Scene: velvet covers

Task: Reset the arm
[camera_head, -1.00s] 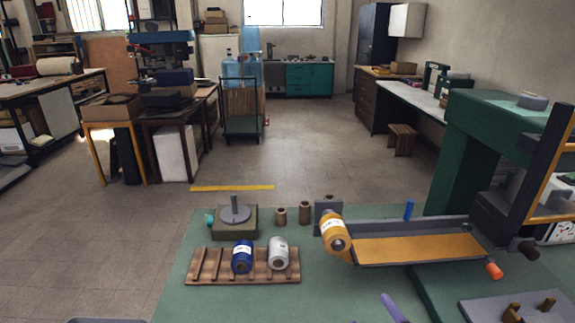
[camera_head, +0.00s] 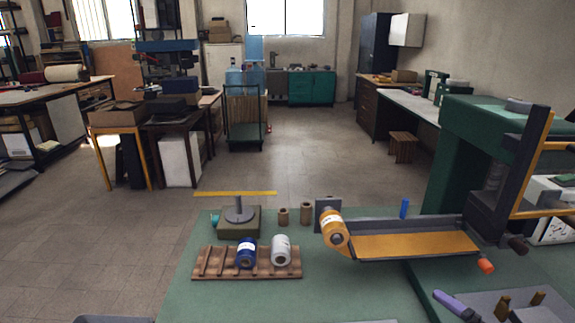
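Neither of my grippers shows in the head view, and I cannot make out any arm of mine. On the green table (camera_head: 215,300), a blue roll (camera_head: 246,253) and a silver-white roll (camera_head: 281,250) lie side by side on a slatted wooden rack (camera_head: 215,262). A yellow-orange roll (camera_head: 334,231) sits at the left end of a long tray with an orange strip (camera_head: 410,245). A purple, handle-like thing (camera_head: 455,304) lies at the lower right; whether anything holds it is unclear.
A grey disc with an upright post (camera_head: 239,213) stands on a green block behind the rack. Two small brown cylinders (camera_head: 283,216) (camera_head: 305,213) stand beside it. A tall green machine (camera_head: 455,150) rises at the right. The table's front left is clear.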

